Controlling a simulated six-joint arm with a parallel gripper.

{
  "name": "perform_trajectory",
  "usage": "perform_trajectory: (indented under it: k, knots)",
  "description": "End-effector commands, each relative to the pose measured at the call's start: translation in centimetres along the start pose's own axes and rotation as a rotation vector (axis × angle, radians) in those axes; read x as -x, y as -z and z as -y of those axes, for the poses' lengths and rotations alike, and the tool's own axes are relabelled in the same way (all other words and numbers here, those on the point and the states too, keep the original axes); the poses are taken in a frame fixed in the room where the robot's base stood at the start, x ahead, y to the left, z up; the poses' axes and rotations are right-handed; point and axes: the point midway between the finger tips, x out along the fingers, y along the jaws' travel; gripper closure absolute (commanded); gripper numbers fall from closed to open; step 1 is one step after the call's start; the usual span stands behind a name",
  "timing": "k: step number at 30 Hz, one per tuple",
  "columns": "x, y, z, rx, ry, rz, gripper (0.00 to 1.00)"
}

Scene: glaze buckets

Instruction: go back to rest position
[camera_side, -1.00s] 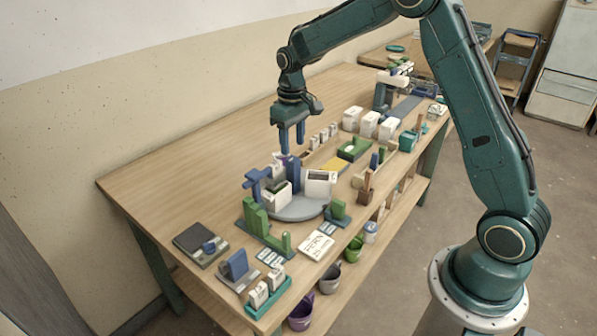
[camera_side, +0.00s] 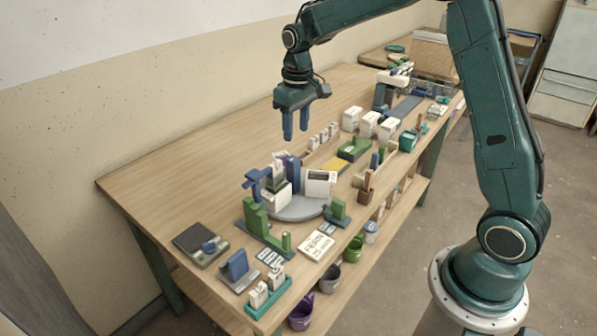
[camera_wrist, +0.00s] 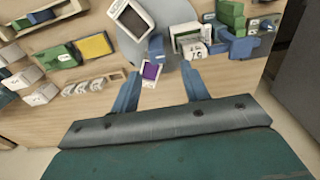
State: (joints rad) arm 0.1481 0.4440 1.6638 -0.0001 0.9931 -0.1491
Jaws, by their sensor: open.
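My gripper (camera_side: 295,121) hangs fingers down above the table (camera_side: 180,150), with clear air below its blue fingertips. It is open and empty. In the wrist view the two blue fingers of my gripper (camera_wrist: 160,92) stand apart, with a small white item with a purple face (camera_wrist: 151,70) seen between them, farther off.
Green holders (camera_side: 254,221) and a white sign card (camera_side: 316,246) lie at the near table side. White boxes (camera_side: 369,123) stand in a row to the right. The table's back left is clear.

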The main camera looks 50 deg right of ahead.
Motion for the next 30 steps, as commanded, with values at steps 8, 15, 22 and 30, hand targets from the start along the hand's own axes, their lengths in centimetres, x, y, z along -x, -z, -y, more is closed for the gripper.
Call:
perform_trajectory:
  k: [8,15,22,30]
  knots:
    - [5.3,-4.1,1.7,0.001,-0.009,-0.080,0.55]
    - [8.7,-8.4,3.1,0.001,-0.013,-0.148,0.55]
    - [11.0,-12.8,4.3,0.001,-0.014,-0.211,0.55]
    - [12.5,-18.1,5.4,0.000,-0.012,-0.289,0.55]
